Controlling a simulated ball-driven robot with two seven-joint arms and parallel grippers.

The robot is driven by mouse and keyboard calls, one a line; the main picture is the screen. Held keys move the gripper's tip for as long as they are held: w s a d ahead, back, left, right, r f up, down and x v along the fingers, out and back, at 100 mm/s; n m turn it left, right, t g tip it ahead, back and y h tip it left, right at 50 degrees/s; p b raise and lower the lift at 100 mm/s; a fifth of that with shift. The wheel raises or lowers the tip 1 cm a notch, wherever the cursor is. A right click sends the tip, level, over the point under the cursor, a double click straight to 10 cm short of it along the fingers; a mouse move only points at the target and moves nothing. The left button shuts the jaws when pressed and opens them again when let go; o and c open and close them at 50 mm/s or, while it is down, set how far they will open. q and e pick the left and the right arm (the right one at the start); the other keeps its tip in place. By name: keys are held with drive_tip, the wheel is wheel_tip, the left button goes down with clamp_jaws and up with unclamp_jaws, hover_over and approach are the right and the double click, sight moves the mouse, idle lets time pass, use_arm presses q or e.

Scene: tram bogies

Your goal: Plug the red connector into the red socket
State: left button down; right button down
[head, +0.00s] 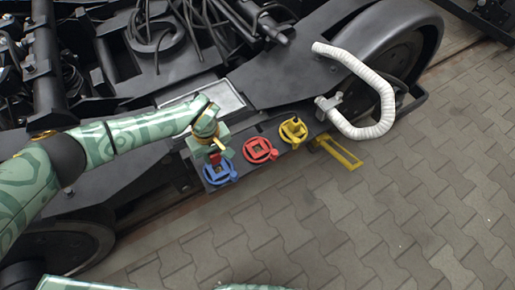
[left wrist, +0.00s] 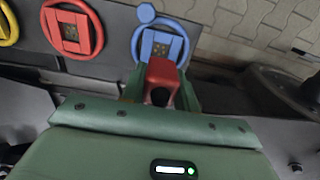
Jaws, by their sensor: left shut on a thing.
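My left gripper (head: 214,150) is shut on the red connector (head: 214,159), a small red block that points down toward the panel. In the left wrist view the red connector (left wrist: 162,75) sits between the green fingers, in front of the blue socket. The red socket (head: 260,150) is a red ring with a square opening, to the right of the gripper in the head view. It shows at the upper left in the left wrist view (left wrist: 72,30). The connector is apart from the red socket. Its front end is hidden in the left wrist view. My right gripper is not in view.
The blue socket (head: 219,174) lies just below the gripper and the yellow socket (head: 293,131) is right of the red one. A yellow bracket (head: 338,153) and a white corrugated hose (head: 382,105) stand further right. Open paving (head: 330,220) lies in front of the bogie.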

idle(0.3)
